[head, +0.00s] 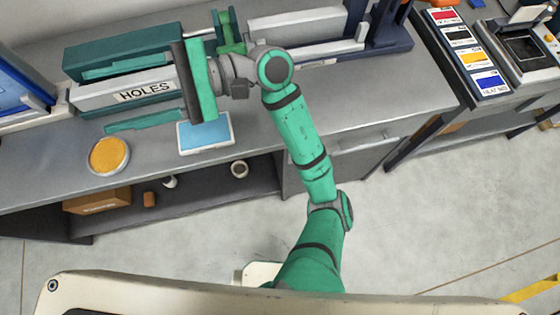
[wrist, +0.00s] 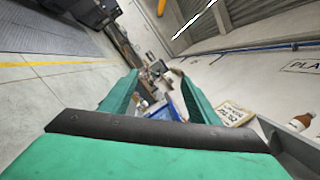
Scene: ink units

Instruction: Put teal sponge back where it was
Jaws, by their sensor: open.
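I cannot make out a teal sponge for certain in either view. My gripper (head: 100,100) is at the end of my green arm, above the back counter. It points left across a white part lettered HOLES. In the wrist view my gripper (wrist: 157,85) has its two green fingers spread apart, with nothing held between them. A teal and white unit (head: 125,50) stands at the back of the counter, partly behind my gripper. A light blue flat pad (head: 205,134) lies on the counter just below my gripper, apart from it.
A round orange-yellow dish (head: 109,155) sits near the counter's (head: 50,160) front. A cardboard box (head: 97,200) and a cup (head: 239,169) are on the lower shelf. Colored ink panels (head: 467,55) stand at right. The counter right of my arm is mostly clear.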

